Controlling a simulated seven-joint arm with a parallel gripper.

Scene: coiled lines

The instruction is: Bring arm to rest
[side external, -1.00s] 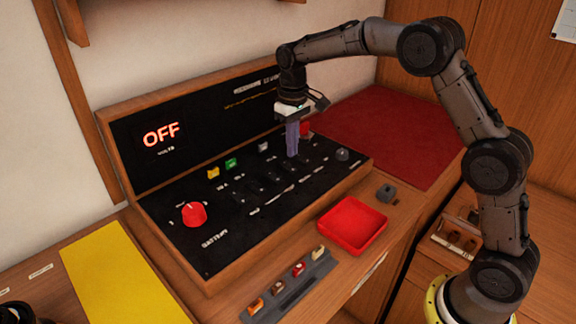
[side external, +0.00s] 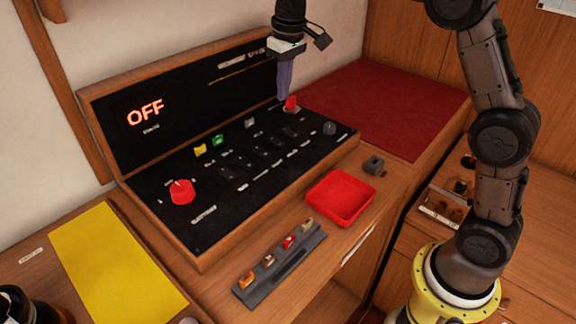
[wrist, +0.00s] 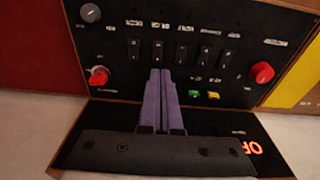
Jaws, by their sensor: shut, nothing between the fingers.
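My gripper (side external: 284,97) is shut and empty, its purple fingers pointing down. In the side external view it hangs above the back right of the black control panel (side external: 205,225), close to the upper red knob (side external: 291,103) in the picture. In the wrist view my fingers (wrist: 160,72) lie together, over the panel near the row of black switches (wrist: 182,52). Whether they touch anything below cannot be told, but they appear raised. The lit display reads OFF (side external: 146,112). The upper part of my arm is out of the frame at the top.
A larger red knob (side external: 181,192), a yellow and a green block (side external: 218,140) sit on the panel. A red tray (side external: 341,198) and a grey rack (side external: 279,264) with small coloured parts stand in front. A dark red mat (side external: 385,105) and a yellow sheet (side external: 115,265) lie clear.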

